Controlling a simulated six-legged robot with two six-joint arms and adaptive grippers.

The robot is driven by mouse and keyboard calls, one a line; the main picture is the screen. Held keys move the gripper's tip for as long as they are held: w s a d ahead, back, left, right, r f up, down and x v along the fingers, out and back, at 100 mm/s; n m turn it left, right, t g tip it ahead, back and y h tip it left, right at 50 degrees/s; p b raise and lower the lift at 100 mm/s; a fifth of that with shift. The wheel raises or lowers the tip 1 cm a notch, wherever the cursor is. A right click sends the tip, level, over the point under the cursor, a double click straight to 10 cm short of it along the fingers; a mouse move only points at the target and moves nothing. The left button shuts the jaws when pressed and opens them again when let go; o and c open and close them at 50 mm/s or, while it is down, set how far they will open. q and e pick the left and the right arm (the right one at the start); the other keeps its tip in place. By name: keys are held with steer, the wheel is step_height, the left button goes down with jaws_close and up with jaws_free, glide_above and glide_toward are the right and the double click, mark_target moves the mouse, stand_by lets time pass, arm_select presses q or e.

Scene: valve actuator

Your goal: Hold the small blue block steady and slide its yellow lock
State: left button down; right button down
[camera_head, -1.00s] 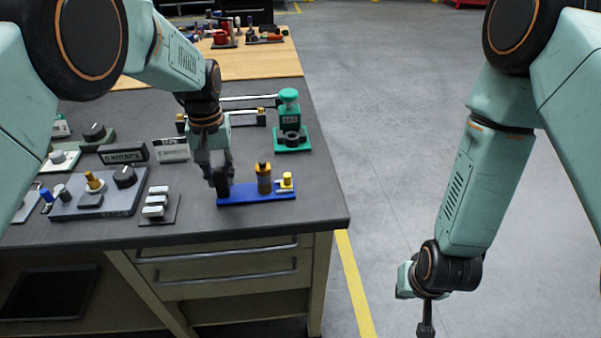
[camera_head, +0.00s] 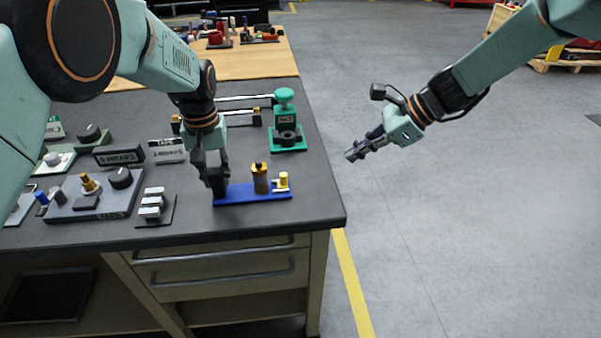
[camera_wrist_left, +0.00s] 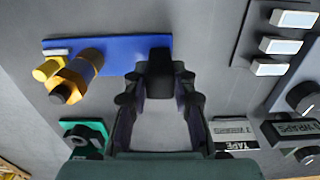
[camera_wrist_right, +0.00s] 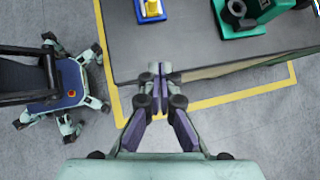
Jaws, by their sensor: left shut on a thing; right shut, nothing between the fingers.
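The flat blue block (camera_head: 240,197) lies on the grey bench near its front right corner. A black upright piece (camera_wrist_left: 160,76) stands at one end of it. My left gripper (camera_head: 216,184) is shut on that black piece. The yellow lock (camera_head: 283,180) stands at the block's right end, beside a brass-and-dark cylinder (camera_head: 261,178). In the left wrist view the lock (camera_wrist_left: 48,69) lies left of the fingers. My right gripper (camera_head: 354,155) is shut and empty, in the air beyond the bench's right edge, apart from the block. The lock (camera_wrist_right: 152,9) shows at the right wrist view's top edge.
A green fixture (camera_head: 287,138) stands behind the block. A row of white switches (camera_head: 152,204) and a grey knob panel (camera_head: 95,196) lie to its left.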

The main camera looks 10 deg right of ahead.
mark_target(287, 182)
arm_select(q)
steer(key=shift+s+f, duration=0.15)
arm_select(e)
steer(key=shift+s+a+r+m, duration=0.25)
steer(key=shift+s+a+m, duration=0.15)
steer(key=shift+s+a, duration=0.1)
steer(key=x, duration=1)
steer(key=shift+s+a, duration=0.2)
steer(key=shift+w+a, duration=0.15)
steer(key=shift+a, duration=0.45)
steer(key=shift+w+a, duration=0.15)
steer(key=shift+a, duration=0.4)
steer(key=shift+w+a+r, duration=0.1)
steer(key=shift+w+a, duration=0.15)
steer(key=shift+a, duration=0.5)
